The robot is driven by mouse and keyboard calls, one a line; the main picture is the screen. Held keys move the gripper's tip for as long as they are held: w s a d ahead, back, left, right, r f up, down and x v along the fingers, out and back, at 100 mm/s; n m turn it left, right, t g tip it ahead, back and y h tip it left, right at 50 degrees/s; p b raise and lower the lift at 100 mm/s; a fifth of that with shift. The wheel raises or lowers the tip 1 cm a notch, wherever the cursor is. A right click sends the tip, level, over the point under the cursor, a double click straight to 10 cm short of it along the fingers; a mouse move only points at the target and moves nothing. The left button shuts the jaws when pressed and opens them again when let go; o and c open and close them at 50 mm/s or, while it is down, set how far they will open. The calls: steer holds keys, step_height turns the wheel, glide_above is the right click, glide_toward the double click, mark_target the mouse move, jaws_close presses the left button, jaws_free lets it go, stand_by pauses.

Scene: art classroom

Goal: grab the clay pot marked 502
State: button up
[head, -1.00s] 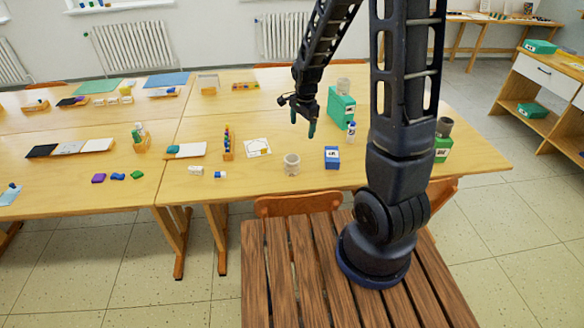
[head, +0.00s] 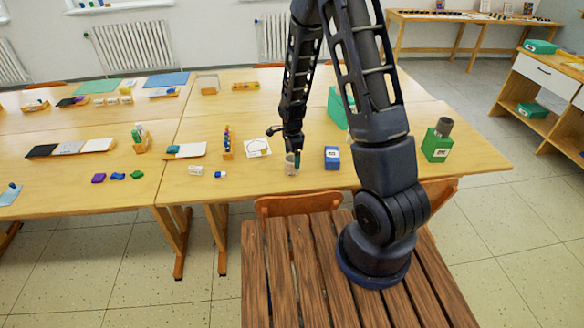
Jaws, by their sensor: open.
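A small pale grey-beige clay pot (head: 289,169) stands upright near the front edge of the table. My gripper (head: 295,161) points down over it with its jaws open. The fingertips overlap the pot in the picture and hide part of it; I cannot tell whether they touch it or sit around it. A darker grey-brown pot (head: 445,126) stands on a green labelled box (head: 437,147) at the right. No number can be read on either pot.
A blue labelled box (head: 332,158) stands just right of the pot. A teal box (head: 337,108) is behind my arm. A drawing card (head: 258,147), a rack of coloured items (head: 228,144) and small tubes (head: 196,170) lie to the left.

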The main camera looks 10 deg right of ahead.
mark_target(292, 166)
steer(key=shift+w+f, duration=0.1)
steer(key=shift+f, duration=2.9)
steer(key=c, duration=1.2)
steer(key=shift+o, duration=0.2)
steer(key=shift+r, duration=0.1)
